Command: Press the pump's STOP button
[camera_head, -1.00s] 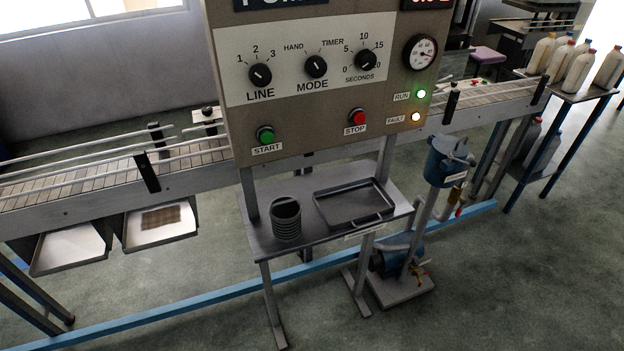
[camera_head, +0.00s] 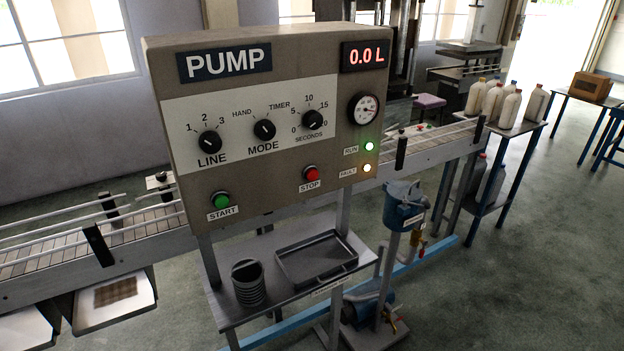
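The pump control panel (camera_head: 280,178) stands in the middle of the head view. Its red STOP button (camera_head: 311,174) is at the lower right of the panel face, above a STOP label. The green START button (camera_head: 221,200) is to its left. The RUN lamp (camera_head: 369,146) glows green and the FAULT lamp (camera_head: 367,168) glows pale. The display (camera_head: 365,56) reads 0.0 L. The LINE (camera_head: 210,142), MODE (camera_head: 264,130) and SECONDS (camera_head: 312,119) knobs sit above the buttons. Neither of my grippers is in view.
A shelf (camera_head: 233,314) below the panel holds a ribbed dark cup (camera_head: 248,284) and a tray (camera_head: 316,258). A conveyor (camera_head: 140,228) runs behind the panel. A blue-topped pump unit (camera_head: 404,207) stands at right. White bottles (camera_head: 493,103) stand on a table. The floor at right is clear.

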